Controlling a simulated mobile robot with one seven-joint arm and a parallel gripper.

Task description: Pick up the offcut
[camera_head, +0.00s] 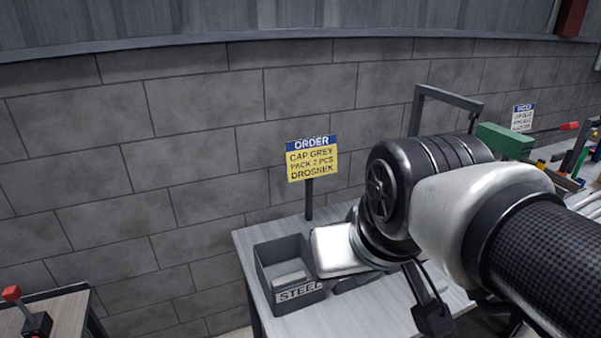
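No piece in view can be surely told as the offcut. A light grey block (289,279) lies inside a dark grey bin marked STEEL (299,293), on the near left part of the workbench. I cannot tell whether it is the offcut. My arm reaches in from the right and bends down over the bench, just right of the bin. Dark parts at the end of my arm (428,305) hang over the bench top. My fingertips are not clear, and whatever lies under or behind my arm is hidden.
The workbench (252,244) carries a yellow and blue order sign (312,160) on a post and a dark frame (447,95). A green block (506,140) shows behind my arm. Cluttered tools lie far right. A side table (62,318) with a red-knobbed lever stands left.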

